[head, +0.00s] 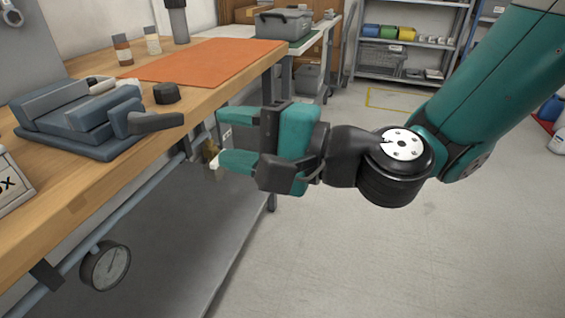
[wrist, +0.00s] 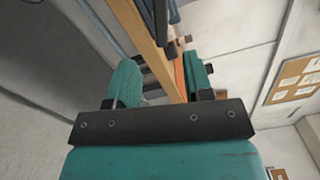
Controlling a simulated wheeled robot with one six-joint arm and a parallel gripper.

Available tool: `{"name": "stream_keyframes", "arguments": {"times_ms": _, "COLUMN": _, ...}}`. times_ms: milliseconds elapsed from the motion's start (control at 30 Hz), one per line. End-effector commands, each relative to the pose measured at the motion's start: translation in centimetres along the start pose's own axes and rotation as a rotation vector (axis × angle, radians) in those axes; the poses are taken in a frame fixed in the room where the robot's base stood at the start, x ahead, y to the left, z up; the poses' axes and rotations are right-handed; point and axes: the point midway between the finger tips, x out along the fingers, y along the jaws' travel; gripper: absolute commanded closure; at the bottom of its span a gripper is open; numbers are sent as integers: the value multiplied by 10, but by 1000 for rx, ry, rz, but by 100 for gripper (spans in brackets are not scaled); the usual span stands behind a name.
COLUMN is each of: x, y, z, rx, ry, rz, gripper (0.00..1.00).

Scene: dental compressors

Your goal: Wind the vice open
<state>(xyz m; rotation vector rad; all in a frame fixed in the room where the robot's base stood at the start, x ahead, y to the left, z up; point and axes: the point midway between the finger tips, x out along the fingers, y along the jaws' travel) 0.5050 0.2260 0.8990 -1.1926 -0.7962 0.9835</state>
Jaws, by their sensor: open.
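The blue-grey vice (head: 75,118) sits on the wooden bench at the left of the head view. Its dark handle (head: 155,122) sticks out to the right, toward the bench's front edge. My gripper (head: 227,138) is open and empty, in the air off the front edge, to the right of the vice handle and apart from it. In the wrist view, the two teal fingers of my gripper (wrist: 163,80) stand apart, with the bench edge seen between and beyond them. A dark blue-grey part at the top of the wrist view may be the vice; I cannot tell.
The wooden bench (head: 205,88) carries an orange mat (head: 205,60), a black round knob (head: 166,93), small bottles (head: 122,48) and a box (head: 12,190) at the left. A gauge (head: 105,266) hangs below the bench edge. Shelves stand at the back. The floor (head: 330,250) is clear.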

Motion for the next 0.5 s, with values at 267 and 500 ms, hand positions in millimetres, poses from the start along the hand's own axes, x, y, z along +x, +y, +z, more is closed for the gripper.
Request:
{"name": "stream_keyframes", "arguments": {"times_ms": 267, "x": -20, "y": 6, "z": 0, "rx": -12, "ry": -13, "rz": -9, "gripper": 53}}
{"name": "stream_keyframes", "arguments": {"times_ms": 500, "x": -43, "y": 4, "z": -2, "rx": -3, "ry": 3, "rz": -4, "gripper": 53}}
